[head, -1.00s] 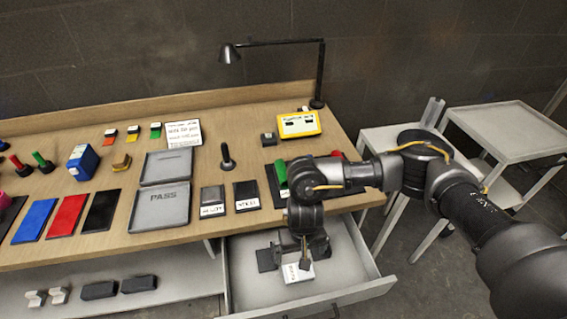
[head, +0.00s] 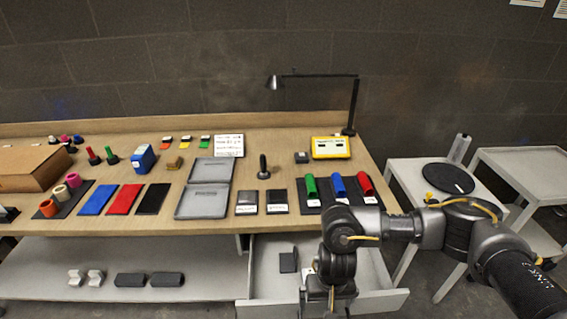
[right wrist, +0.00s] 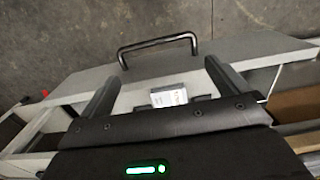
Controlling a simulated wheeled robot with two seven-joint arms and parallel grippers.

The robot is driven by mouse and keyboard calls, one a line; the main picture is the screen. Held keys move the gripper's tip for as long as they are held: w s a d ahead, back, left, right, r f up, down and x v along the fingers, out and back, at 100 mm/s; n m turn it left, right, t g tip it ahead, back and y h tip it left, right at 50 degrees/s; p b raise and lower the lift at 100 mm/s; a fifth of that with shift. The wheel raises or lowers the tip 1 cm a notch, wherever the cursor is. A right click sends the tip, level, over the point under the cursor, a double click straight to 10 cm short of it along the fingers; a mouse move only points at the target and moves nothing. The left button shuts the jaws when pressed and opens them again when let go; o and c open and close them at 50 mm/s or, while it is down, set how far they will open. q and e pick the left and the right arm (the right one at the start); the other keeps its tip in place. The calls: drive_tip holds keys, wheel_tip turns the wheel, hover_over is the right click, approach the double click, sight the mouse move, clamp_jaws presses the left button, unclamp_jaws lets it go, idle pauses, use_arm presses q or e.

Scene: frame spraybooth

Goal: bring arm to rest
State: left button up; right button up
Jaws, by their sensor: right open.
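My right arm (head: 400,228) reaches in from the right in the head view, bent down at the wrist. My right gripper (head: 330,312) hangs over the open drawer (head: 377,300), at the lower edge of the picture. In the right wrist view its two fingers (right wrist: 160,90) are spread apart. A small white labelled object (right wrist: 169,96) shows between them, and I cannot tell how far below the fingers it lies. The drawer's front with a black bar handle (right wrist: 158,43) lies beyond. My left gripper does not show.
Red, blue and green rolls (head: 338,184) stand on a dark mat at the table's right. An open grey case (head: 204,201) and coloured pads lie further left. A black lamp (head: 357,105) stands behind. White side tables (head: 410,172) stand on the right. A dark block (head: 288,262) lies in the drawer.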

drive_tip(key=s+a+n+y, duration=0.4)
drive_tip(key=s+a+y, duration=0.15)
drive_tip(key=a, duration=0.65)
drive_tip(key=s+a+r+n+t+y, duration=0.1)
drive_tip(key=s+a+r+t+y, duration=0.2)
drive_tip(key=a+r+y, duration=0.45)
drive_tip(key=w+d+f+m+t+h, duration=0.25)
drive_tip(key=d+t+h, duration=0.35)
drive_tip(key=d, duration=0.6)
drive_tip(key=s+d+f+m+g+h, duration=0.1)
drive_tip(key=s+d+f+g+h, duration=0.4)
drive_tip(key=d, duration=0.6)
drive_tip(key=s+d+f+h, duration=0.2)
drive_tip(key=s+d, duration=0.6)
drive_tip(key=d, duration=0.2)
wheel_tip(320, 180, down, 26)
drive_tip(key=s+r+g, duration=0.1)
drive_tip(key=g, duration=0.1)
drive_tip(key=s+d+f+g, duration=0.1)
drive_tip(key=s+d+f, duration=0.2)
drive_tip(key=s+f, duration=1.4)
drive_tip(key=shift+f, duration=0.2)
